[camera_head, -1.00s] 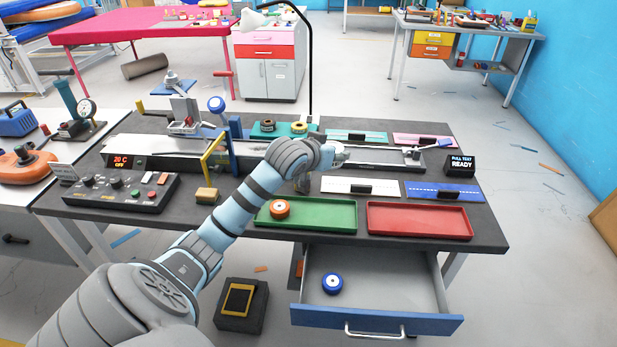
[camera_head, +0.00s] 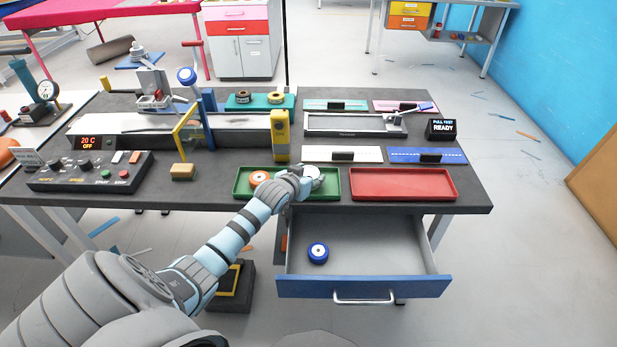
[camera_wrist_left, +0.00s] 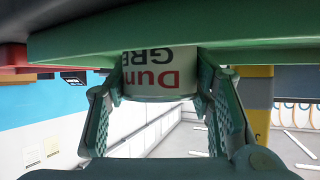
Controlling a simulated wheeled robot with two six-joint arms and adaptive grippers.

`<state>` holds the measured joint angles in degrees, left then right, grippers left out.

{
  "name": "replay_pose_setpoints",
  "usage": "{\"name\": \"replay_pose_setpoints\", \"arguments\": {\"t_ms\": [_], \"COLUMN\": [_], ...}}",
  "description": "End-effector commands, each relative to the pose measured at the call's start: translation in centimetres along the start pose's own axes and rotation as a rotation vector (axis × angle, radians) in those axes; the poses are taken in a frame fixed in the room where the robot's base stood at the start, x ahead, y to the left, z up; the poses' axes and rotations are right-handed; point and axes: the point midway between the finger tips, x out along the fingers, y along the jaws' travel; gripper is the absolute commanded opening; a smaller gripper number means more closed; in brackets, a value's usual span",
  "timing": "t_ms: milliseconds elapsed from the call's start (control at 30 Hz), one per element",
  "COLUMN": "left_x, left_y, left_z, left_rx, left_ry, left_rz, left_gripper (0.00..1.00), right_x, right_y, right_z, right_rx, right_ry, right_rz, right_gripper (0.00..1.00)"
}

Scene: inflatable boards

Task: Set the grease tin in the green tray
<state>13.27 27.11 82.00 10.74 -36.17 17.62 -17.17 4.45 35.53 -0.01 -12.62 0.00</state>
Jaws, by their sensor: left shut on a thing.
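The green tray (camera_head: 325,192) lies at the front of the dark table, with an orange roll (camera_head: 259,178) in its left part. My left gripper (camera_head: 306,178) is over the tray's right part, shut on the white grease tin (camera_head: 313,171). In the left wrist view, which is upside down, the tin (camera_wrist_left: 158,72) with red lettering sits between both fingers (camera_wrist_left: 160,95). The tray's green wall (camera_wrist_left: 200,45) hides the tin's lower end, so I cannot tell whether it touches the tray floor. The tin looks upright. My right gripper is not in view.
A red tray (camera_head: 403,197) lies just right of the green one. An open drawer (camera_head: 375,255) below holds a blue roll (camera_head: 318,252). A yellow upright device (camera_head: 281,135) stands behind the green tray. A yellow block (camera_head: 183,172) lies left of it.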

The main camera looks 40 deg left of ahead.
Motion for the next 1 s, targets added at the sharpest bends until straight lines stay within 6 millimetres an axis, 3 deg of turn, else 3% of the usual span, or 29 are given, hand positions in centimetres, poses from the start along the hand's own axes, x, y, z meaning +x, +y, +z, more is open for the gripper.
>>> {"name": "replay_pose_setpoints", "arguments": {"t_ms": [133, 167, 267, 667, 767, 1000], "left_x": [0.1, 0.1, 0.1, -0.3, -1.8, -8.1], "left_y": [0.0, 0.0, 0.0, 0.0, 0.0, -0.1], "left_z": [0.2, 0.2, 0.2, -0.2, -0.2, -0.4], "left_rx": [-0.001, -0.001, -0.001, 0.0, 0.001, 0.006], "left_ry": [0.0, 0.0, 0.0, 0.0, -0.001, -0.002], "left_rz": [0.0, 0.0, 0.0, 0.0, 0.001, 0.0], "left_gripper": [0.18, 0.51, 0.67, 0.68, 0.68, 0.68], "right_x": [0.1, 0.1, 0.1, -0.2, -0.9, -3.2], "right_y": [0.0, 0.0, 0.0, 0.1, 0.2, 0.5], "right_z": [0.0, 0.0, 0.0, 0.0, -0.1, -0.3], "right_rx": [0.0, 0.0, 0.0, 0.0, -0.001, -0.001], "right_ry": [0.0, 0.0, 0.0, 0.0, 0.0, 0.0], "right_rz": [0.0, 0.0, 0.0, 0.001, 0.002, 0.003], "right_gripper": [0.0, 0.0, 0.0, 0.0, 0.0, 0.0]}}
